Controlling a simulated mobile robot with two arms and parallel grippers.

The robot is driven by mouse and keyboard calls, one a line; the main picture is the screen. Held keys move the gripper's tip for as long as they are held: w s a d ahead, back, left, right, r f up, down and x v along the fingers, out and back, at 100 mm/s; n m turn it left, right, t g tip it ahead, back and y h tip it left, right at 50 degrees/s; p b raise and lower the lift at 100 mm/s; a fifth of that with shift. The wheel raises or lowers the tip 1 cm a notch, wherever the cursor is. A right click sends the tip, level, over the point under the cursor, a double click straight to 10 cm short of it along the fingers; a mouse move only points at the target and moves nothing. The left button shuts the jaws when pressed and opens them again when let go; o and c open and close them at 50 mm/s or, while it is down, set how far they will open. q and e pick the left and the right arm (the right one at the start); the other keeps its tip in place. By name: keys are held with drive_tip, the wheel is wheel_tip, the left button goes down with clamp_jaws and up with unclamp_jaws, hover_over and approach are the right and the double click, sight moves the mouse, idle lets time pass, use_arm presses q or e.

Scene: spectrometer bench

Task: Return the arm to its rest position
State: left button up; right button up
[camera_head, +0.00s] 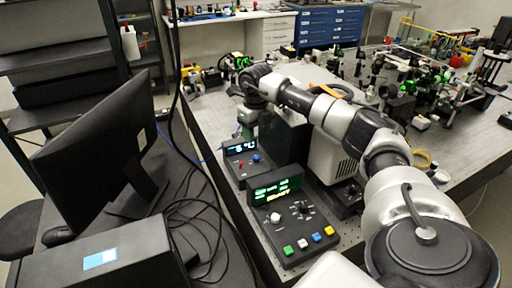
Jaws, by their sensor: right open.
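My right arm (352,125) comes in from the lower right and reaches out over the optical bench to the upper left. Its wrist (260,84) bends downward at the far end. My right gripper (247,117) hangs there, small and partly hard to make out, near a black box (284,138) and behind the control units. It is open, and nothing can be seen held in it. My left gripper is not in view.
Two control units stand below the arm: a larger one with coloured buttons (295,222) and a smaller one (243,157). A monitor (95,150) and loose cables (200,212) are at left. Several optical mounts (398,103) crowd the bench's right side.

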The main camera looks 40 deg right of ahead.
wheel_tip(320, 180, up, 2)
drive_tip(key=shift+r, duration=0.15)
idle(0.5)
